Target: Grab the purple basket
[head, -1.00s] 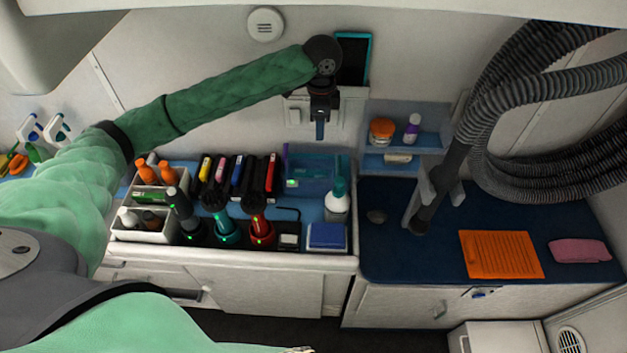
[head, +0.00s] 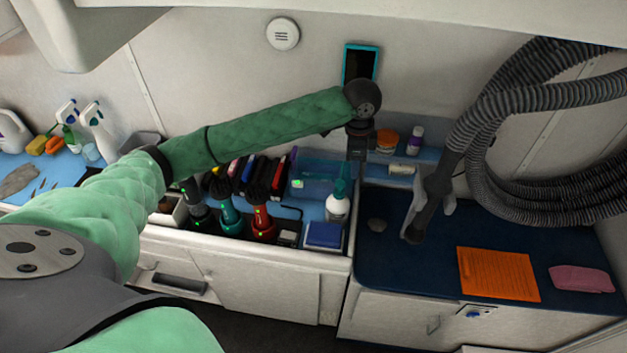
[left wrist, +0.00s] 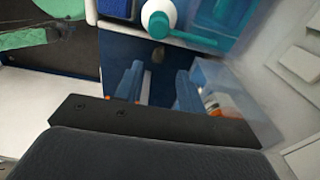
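I see no clearly purple basket in either view. The nearest likeness is a see-through blue bin (head: 318,180) on the counter behind the clippers, in the head view. My left gripper (head: 356,172) hangs pointing down, to the right of that bin and in front of the small blue wall shelf, above the counter. In the left wrist view its two blue fingers (left wrist: 158,75) stand apart with nothing between them; the dark blue counter and a small grey stone lie beyond. My right gripper is in neither view.
A white bottle with a teal top (head: 338,205) stands below the gripper's left. The blue shelf (head: 435,154) holds jars. A grey hose (head: 475,130) hangs at right. An orange towel (head: 498,273) and a pink cloth (head: 581,279) lie on the dark blue counter (head: 400,270).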

